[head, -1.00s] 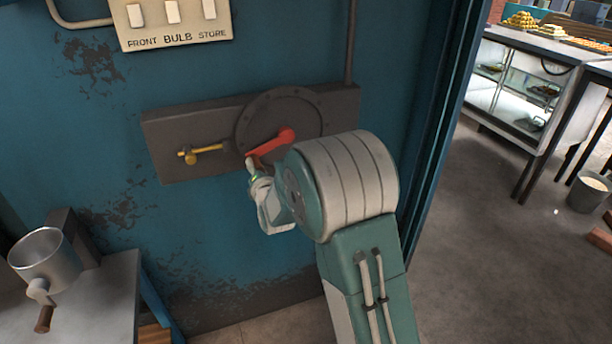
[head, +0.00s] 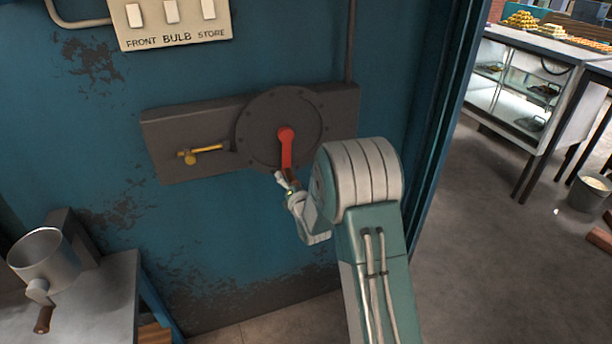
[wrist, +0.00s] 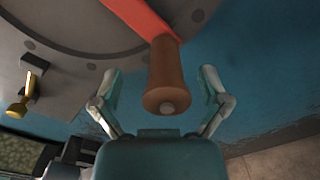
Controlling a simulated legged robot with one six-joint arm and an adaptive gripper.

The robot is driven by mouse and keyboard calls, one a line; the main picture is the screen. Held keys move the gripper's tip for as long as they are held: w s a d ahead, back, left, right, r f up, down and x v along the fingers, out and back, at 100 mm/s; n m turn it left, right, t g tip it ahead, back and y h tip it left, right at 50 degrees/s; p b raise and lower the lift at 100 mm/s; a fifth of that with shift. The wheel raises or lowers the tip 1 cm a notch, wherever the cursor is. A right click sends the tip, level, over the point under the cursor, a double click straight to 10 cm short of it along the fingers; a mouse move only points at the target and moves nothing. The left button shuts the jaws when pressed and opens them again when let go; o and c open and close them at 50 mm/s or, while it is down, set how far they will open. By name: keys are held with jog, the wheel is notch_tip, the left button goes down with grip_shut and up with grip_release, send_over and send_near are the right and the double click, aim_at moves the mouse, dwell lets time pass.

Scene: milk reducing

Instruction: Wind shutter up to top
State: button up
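The shutter winder is a round dark plate (head: 262,118) on a grey wall panel, with a red crank arm (head: 286,148) pointing almost straight down. The crank's brown wooden handle (head: 291,175) is at its lower end, partly hidden by my gripper in the head view. My gripper (head: 284,182) is at the handle. In the wrist view the handle (wrist: 166,78) sits between my gripper's two fingers (wrist: 160,88), with visible gaps on both sides. The fingers are spread and do not appear to touch it. The shutter itself is not visible.
A brass lever (head: 203,151) is left of the round plate. A switch panel (head: 178,22) labelled FRONT, BULB, STORE is above. A glass counter (head: 535,85) and a bucket (head: 588,192) are at right.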

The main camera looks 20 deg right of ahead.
jog(key=s, duration=1.2)
dwell(0.5)
jog(key=shift+r, duration=0.1)
